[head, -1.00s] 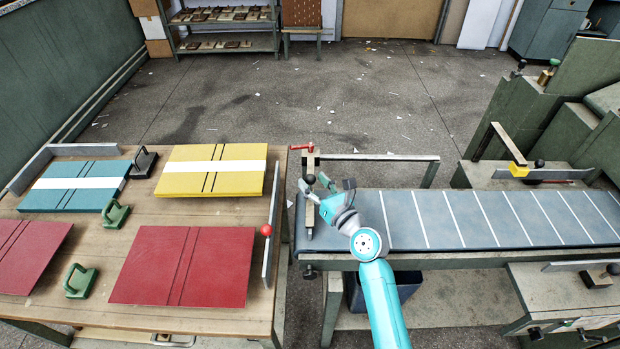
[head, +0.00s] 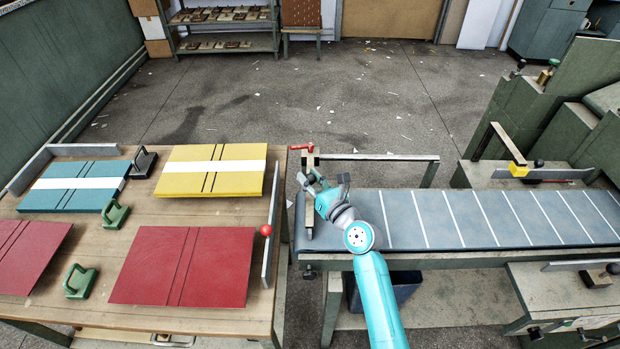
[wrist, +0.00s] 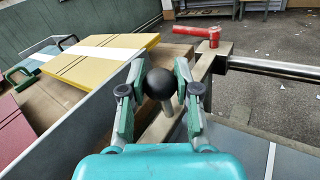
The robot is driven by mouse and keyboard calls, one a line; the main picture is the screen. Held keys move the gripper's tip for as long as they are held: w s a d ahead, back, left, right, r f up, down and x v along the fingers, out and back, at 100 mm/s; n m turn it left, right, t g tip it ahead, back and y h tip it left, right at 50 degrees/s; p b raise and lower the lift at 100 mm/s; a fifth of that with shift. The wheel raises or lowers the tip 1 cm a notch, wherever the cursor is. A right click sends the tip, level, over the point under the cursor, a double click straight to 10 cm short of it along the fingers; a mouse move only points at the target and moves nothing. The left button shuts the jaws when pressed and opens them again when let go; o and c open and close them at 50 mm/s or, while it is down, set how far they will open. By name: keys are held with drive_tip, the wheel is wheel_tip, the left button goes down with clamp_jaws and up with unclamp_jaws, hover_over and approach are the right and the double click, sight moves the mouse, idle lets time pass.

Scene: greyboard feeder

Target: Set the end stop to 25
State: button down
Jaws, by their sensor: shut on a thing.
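The end stop (head: 309,228) is a pale bar lying across the left end of the grey-blue feeder bed. A red clamp lever (head: 302,148) sits at its far end, on the steel rail (head: 390,157); the lever also shows in the wrist view (wrist: 198,36). In the wrist view, the stop's black ball knob (wrist: 160,83) on a metal stem is between the two fingers of my gripper (wrist: 160,92), which is shut on it. In the head view my gripper (head: 322,184) covers the knob area. No scale numbers are readable.
White lines cross the feeder bed (head: 450,232), which is bare to the right. A yellow-ended fitting (head: 519,170) stands at the right.

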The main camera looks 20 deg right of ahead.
drive_tip(key=s+d, duration=0.2)
drive_tip(key=d, duration=0.6)
drive_tip(key=s+d, duration=0.3)
drive_tip(key=d, duration=0.5)
drive_tip(key=s+d, duration=0.2)
drive_tip(key=d, duration=0.6)
drive_tip(key=shift+s, duration=0.4)
drive_tip(key=c, duration=0.8)
unclamp_jaws()
drive_tip(key=shift+a, duration=0.1)
drive_tip(key=v, duration=1.2)
